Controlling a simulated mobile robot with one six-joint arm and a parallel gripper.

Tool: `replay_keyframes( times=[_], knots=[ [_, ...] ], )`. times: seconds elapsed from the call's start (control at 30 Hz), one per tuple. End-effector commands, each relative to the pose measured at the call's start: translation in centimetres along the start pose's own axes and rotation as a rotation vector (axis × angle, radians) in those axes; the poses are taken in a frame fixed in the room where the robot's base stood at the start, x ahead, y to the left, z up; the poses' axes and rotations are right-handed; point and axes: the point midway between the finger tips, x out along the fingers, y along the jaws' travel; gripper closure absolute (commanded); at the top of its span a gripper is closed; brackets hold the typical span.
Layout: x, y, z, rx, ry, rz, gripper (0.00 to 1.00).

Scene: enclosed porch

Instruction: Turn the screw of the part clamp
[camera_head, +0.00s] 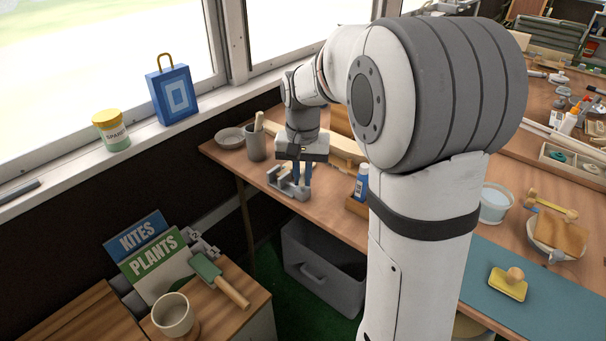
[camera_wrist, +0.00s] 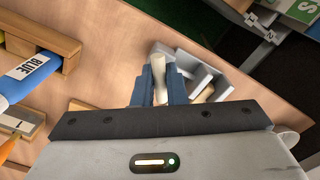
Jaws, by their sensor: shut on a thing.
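The part clamp (camera_head: 289,187) is a small grey metal thing on the left end of the wooden bench, near its front edge. In the wrist view the clamp (camera_wrist: 212,78) shows as a grey frame just beyond and right of my fingers. My gripper (camera_head: 301,181) points down at it from above. Its two blue fingers, also in the wrist view (camera_wrist: 160,88), are shut on a pale piece between them, which appears to be the clamp's screw (camera_wrist: 160,72). The fingers hide much of the screw, so its turn angle cannot be told.
A blue-labelled bottle (camera_head: 361,182) stands in a wooden holder right of the clamp. A grey cup (camera_head: 256,148) and a bowl (camera_head: 230,138) stand behind it to the left. A grey bin (camera_head: 322,284) sits on the floor below the bench edge.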

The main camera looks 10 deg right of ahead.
Motion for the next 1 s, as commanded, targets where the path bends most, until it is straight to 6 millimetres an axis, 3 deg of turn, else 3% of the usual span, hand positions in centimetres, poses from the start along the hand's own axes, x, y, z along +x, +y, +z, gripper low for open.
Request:
replay_keyframes(
  times=[0.4, 0.43, 0.7, 1.0],
  knots=[
    [-0.01, -0.01, 0.01, 0.000, 0.000, 0.000, 1.00],
    [-0.01, -0.01, 0.01, 0.000, 0.000, 0.000, 0.86],
    [-0.01, 0.00, 0.00, 0.000, 0.000, 0.000, 0.64],
    [-0.45, -0.01, -0.02, 0.000, 0.001, 0.000, 0.63]
  ],
)
